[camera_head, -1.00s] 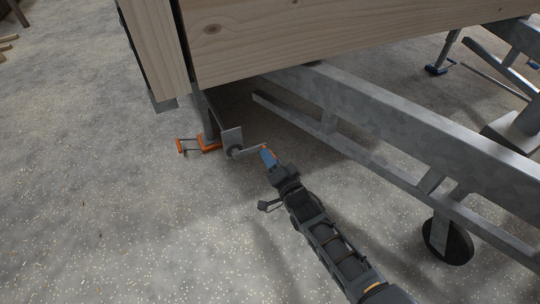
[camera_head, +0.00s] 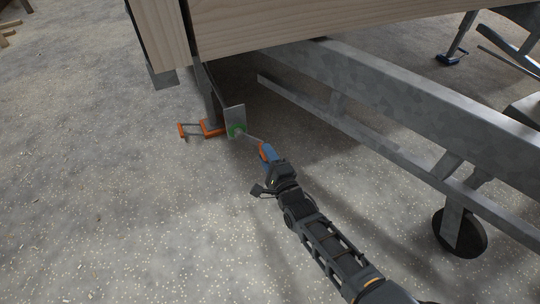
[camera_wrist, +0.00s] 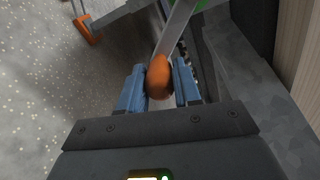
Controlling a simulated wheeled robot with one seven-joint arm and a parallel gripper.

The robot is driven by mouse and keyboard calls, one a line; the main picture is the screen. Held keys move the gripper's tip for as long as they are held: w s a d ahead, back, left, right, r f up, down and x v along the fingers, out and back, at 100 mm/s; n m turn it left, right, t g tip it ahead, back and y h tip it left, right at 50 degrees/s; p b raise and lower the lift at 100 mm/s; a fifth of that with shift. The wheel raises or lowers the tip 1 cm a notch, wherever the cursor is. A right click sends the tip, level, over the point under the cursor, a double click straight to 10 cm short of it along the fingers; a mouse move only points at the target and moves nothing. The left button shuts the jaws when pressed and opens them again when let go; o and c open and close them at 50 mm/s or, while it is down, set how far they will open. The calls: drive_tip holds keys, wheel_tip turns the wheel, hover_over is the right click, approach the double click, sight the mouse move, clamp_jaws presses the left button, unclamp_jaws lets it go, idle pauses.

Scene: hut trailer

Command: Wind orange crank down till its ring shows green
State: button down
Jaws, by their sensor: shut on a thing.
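The orange crank knob (camera_wrist: 159,76) sits between the blue fingers of my gripper (camera_wrist: 160,88) in the wrist view. My gripper is shut on it. A grey crank arm (camera_wrist: 175,28) runs from the knob up to the hub. In the head view my gripper (camera_head: 267,153) holds the orange knob at the lower right of the hub. The ring (camera_head: 236,131) around the hub shows green against a grey plate. A bit of green (camera_wrist: 202,4) also shows at the top of the wrist view.
A wooden beam (camera_head: 330,22) hangs above the jack. The galvanized trailer frame (camera_head: 400,95) runs along the right, with a black wheel (camera_head: 459,234) below it. Floor at the left is open.

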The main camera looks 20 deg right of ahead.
drive_tip(key=shift+a+f+m, duration=0.15)
drive_tip(key=shift+f+m, duration=0.05)
drive_tip(key=shift+m, duration=0.2)
drive_tip(key=c, duration=0.8)
unclamp_jaws()
drive_tip(key=shift+s+p, duration=1.3)
drive_tip(key=shift+s, duration=2.6)
